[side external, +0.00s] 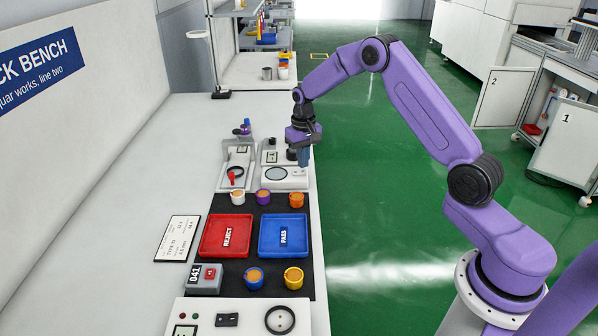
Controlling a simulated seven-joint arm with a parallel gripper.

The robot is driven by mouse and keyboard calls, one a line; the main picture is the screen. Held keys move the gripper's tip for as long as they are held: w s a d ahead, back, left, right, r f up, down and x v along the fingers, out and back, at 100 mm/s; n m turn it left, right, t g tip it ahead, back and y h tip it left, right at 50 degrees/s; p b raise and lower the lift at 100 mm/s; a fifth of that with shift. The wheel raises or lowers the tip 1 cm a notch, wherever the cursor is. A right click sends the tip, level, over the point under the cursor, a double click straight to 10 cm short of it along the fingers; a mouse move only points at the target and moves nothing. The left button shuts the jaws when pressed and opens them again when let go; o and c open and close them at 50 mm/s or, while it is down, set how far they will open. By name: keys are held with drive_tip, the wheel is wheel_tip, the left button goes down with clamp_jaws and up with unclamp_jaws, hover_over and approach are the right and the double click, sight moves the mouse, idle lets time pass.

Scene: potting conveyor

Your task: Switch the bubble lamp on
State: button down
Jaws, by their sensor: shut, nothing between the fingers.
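No label reading bubble lamp is legible, so I cannot tell which fixture it is. A white unit with a round pale window (277,174) stands on the bench beyond the trays. A white panel (255,308) at the near end carries a black rocker-like switch (227,320) and a round dark-rimmed dial or lens (281,320). My gripper (304,164) points down, shut and empty, above the right edge of the windowed unit. Whether its tips touch the unit is unclear. The arm partly hides the unit's back right part.
A red REJECT tray (226,252) and a blue PASS tray (283,252) lie on a black mat, with several orange-filled cups around them. A grey box with a red button (204,278) sits front left. A red-handled device (233,178) stands left of the windowed unit.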

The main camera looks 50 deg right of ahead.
sight(303, 171)
drive_tip(key=shift+f, duration=0.95)
idle(0.7)
drive_tip(key=shift+r, duration=3.55)
drive_tip(key=shift+a, duration=0.1)
drive_tip(key=s+a+r+n, duration=0.4)
drive_tip(key=s+a, duration=0.4)
drive_tip(key=s+a+r+n, duration=0.3)
drive_tip(key=s+a+r, duration=0.1)
drive_tip(key=s+a, duration=0.45)
drive_tip(key=s+d+n, duration=0.1)
drive_tip(key=s+n, duration=0.7)
drive_tip(key=s, duration=1.7)
drive_tip(key=shift+d+r+n, duration=0.15)
drive_tip(key=shift+d+n, duration=0.1)
drive_tip(key=shift+n, duration=0.05)
